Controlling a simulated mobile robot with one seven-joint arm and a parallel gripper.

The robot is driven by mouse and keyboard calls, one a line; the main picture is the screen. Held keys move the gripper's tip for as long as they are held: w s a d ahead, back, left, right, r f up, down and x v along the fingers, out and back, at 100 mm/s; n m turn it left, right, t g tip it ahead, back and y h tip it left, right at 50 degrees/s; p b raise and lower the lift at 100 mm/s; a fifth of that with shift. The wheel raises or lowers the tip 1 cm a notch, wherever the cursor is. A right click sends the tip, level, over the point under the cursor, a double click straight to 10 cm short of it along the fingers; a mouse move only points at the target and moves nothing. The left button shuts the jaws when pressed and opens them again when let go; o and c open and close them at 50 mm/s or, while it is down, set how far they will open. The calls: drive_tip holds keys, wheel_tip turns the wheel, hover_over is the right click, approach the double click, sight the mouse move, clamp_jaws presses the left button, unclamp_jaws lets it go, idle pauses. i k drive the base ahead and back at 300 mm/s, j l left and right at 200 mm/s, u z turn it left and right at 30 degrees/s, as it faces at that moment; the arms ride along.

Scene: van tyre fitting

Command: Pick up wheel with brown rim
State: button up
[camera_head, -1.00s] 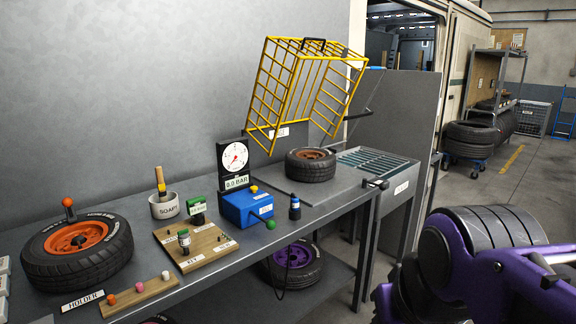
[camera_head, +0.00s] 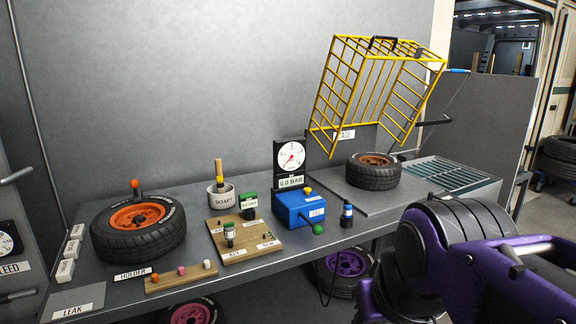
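The wheel with the brown rim (camera_head: 374,177) lies flat on a grey plate at the right part of the bench, below the raised yellow cage (camera_head: 350,85). Its black tyre and brown rim face up, and nothing touches it from above. My purple and black arm fills the lower right of the view, in front of the bench. My gripper's fingers do not show.
A wheel with an orange rim (camera_head: 138,228) lies at the bench's left. A soap pot (camera_head: 222,195), a wooden key board (camera_head: 245,240), a blue gauge box (camera_head: 299,208) and a small bottle (camera_head: 346,216) stand between. Purple-rimmed (camera_head: 345,268) and pink-rimmed (camera_head: 193,313) wheels are below.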

sight(365, 170)
drive_tip(key=i+l+u, duration=0.1)
drive_tip(key=l, duration=0.25)
drive_tip(key=i+l+u, duration=0.15)
drive_tip(key=l, duration=0.25)
drive_tip(key=i+l+u, duration=0.1)
drive_tip(key=l, duration=0.3)
drive_tip(key=i+l+u, duration=0.1)
drive_tip(key=i+l, duration=0.15)
drive_tip(key=l, duration=0.15)
drive_tip(key=i+l, duration=0.1)
drive_tip(key=l, duration=0.3)
drive_tip(key=i+l, duration=0.15)
drive_tip(key=l, duration=0.25)
drive_tip(key=i+l+u, duration=0.1)
drive_tip(key=l, duration=0.3)
drive_tip(key=i+l, duration=0.1)
drive_tip(key=l, duration=0.3)
drive_tip(key=i+l, duration=0.1)
drive_tip(key=l, duration=0.3)
drive_tip(key=i+l, duration=0.1)
drive_tip(key=l, duration=0.35)
drive_tip(key=j+u, duration=0.05)
